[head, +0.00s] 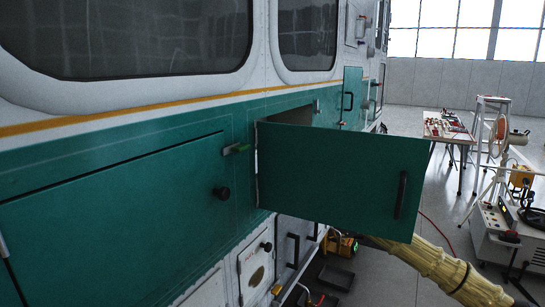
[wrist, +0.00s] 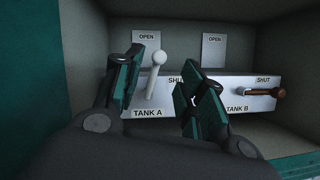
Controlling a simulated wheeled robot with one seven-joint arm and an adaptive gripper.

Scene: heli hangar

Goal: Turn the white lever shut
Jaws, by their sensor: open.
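In the wrist view the white lever (wrist: 153,80) stands nearly upright, leaning slightly right, its knob just below an OPEN plate (wrist: 146,38). It sits on a white panel (wrist: 146,102) marked TANK A, with SHUT to the lever's right, partly covered by a finger. My gripper (wrist: 166,80) is open, with one finger on each side of the lever. The lever is nearer the left finger; I cannot tell whether they touch. The head view does not show the lever or gripper.
A brown lever (wrist: 265,92) marked TANK B lies sideways by its SHUT label, right of my gripper. Compartment walls close in around both levers. In the head view an open green door (head: 340,170) sticks out from the helicopter's side (head: 110,200). A table (head: 447,130) stands farther right.

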